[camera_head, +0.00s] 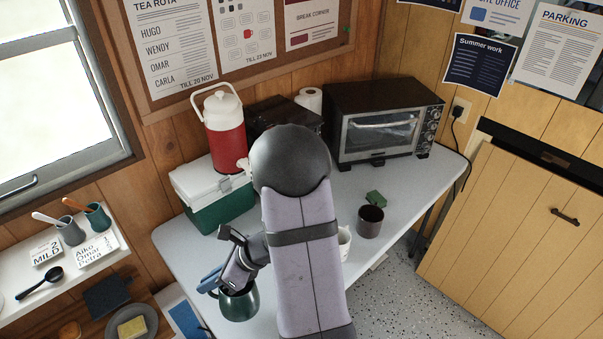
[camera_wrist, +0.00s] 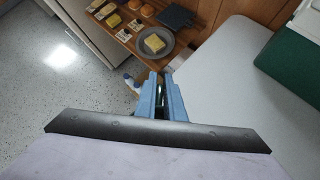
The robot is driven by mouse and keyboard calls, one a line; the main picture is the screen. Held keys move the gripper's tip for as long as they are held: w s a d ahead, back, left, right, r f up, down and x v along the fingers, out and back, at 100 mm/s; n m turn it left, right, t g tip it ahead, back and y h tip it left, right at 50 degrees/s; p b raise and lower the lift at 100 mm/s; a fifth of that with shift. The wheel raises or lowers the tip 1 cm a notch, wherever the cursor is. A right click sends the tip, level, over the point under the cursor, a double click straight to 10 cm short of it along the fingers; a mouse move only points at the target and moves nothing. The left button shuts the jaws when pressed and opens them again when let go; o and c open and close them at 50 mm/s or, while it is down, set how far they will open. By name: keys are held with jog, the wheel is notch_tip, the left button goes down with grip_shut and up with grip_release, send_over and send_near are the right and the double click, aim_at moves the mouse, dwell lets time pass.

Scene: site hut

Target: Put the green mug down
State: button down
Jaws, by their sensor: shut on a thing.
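The dark green mug (camera_head: 242,305) is near the left edge of the white table (camera_head: 180,245) in the head view, partly hidden by my arm. My gripper (camera_head: 211,283) is shut on the mug at its upper left side; whether it grips rim or handle is unclear. The mug looks upright. I cannot tell whether its base touches the table. In the wrist view, my gripper's blue fingers (camera_wrist: 165,93) are close together, with a sliver of dark green between them; most of the mug is hidden.
A cooler (camera_head: 213,193), red jug (camera_head: 224,130) and toaster oven (camera_head: 380,125) stand behind. A wooden shelf with a plate (camera_head: 140,327) is left.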

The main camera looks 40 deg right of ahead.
jog(key=w+r+m+t+h, duration=0.1)
jog(key=w+r+m+h, duration=0.15)
jog(key=r, duration=0.35)
jog(key=w+r+m+t+h, duration=0.2)
jog(key=w+r+m, duration=0.15)
jog(key=r, duration=0.25)
jog(key=w+d+f+m+g+h+b, duration=0.1)
jog(key=d+f+m+h+b, duration=0.35)
jog(key=d, duration=0.65)
jog(key=w+d+f+m+g+h+b, duration=0.1)
jog(key=d+f+m+h+b, duration=0.1)
jog(key=d+f+b, duration=0.55)
jog(key=d+f+m+h+b, duration=0.35)
jog(key=d+b, duration=0.25)
jog(key=d, duration=0.8)
jog(key=w+d+p, duration=0.2)
jog(key=d+p, duration=0.6)
jog(key=p, duration=0.1)
jog(key=w+d+p, duration=0.3)
jog(key=d+p, duration=0.5)
jog(key=p, duration=0.1)
jog(key=shift+d+y, duration=0.2)
jog(key=shift+y, duration=0.25)
jog(key=shift+w, duration=0.1)
jog(key=shift+d+r+p, duration=0.2)
jog(key=shift+p, duration=0.6)
notch_tip(320, 180, down, 4)
jog(key=b, duration=0.4)
jog(key=shift+r, duration=0.1)
